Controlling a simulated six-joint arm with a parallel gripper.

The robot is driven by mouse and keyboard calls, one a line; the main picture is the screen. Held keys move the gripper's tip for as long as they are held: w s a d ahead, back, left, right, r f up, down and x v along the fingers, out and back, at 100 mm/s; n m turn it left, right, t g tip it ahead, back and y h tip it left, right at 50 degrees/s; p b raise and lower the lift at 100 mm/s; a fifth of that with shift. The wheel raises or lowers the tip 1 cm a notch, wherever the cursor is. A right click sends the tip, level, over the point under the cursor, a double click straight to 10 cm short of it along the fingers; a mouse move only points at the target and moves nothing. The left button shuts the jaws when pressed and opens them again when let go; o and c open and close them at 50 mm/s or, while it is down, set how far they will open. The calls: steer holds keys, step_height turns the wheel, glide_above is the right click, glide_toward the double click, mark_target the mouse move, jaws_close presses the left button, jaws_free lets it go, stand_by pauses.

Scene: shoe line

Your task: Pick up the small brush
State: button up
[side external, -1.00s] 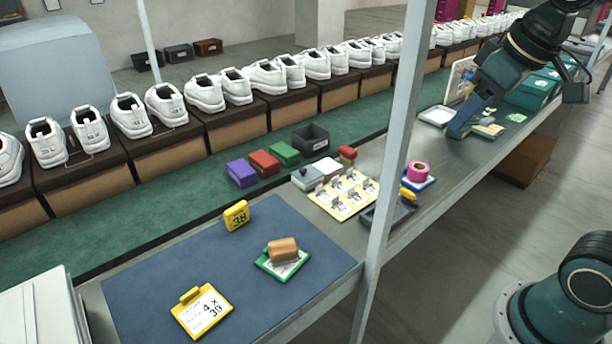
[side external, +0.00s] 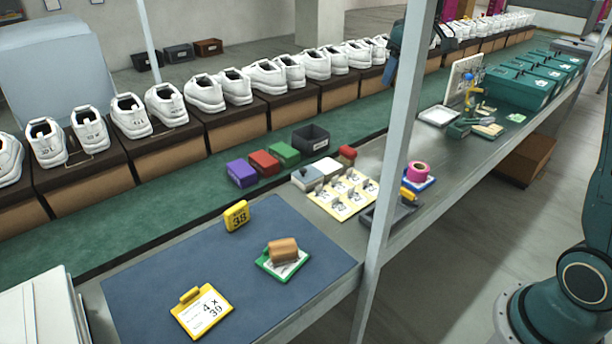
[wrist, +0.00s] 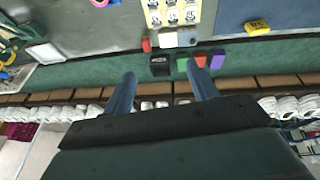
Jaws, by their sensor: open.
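I cannot clearly make out bristles on anything, so I cannot be sure which thing is the small brush. A tan-brown block (side external: 283,248), which may be it, lies on a green-edged card (side external: 270,266) on the blue mat. It does not show in the wrist view. My gripper (wrist: 163,74) is open and empty, its two blue fingers spread over the green belt. In the side view a blue finger shows at the top, left of the grey post, with the rest partly hidden.
A grey post (side external: 391,150) stands at the table's front edge. A yellow 38 block (side external: 236,215) and yellow-edged card (side external: 202,312) are on the mat (side external: 140,285). Purple (side external: 242,173), red (side external: 264,163) and green (side external: 285,153) blocks and a dark bin (side external: 310,138) stand on the belt.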

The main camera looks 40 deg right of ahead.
steer(key=w+d+f, duration=0.7)
steer(key=w+f, duration=0.3)
steer(key=f, duration=0.1)
steer(key=y, duration=0.1)
glide_toward(353, 152)
steer(key=shift+m+t, duration=0.4)
steer(key=shift+d+x, duration=0.2)
steer(key=shift+x, duration=2.65)
steer(key=shift+s+f, duration=0.15)
steer(key=shift+x, duration=2.55)
steer(key=shift+s+a, duration=0.15)
steer(key=shift+s, duration=0.05)
steer(key=shift+c, duration=0.5)
steer(key=c, duration=1)
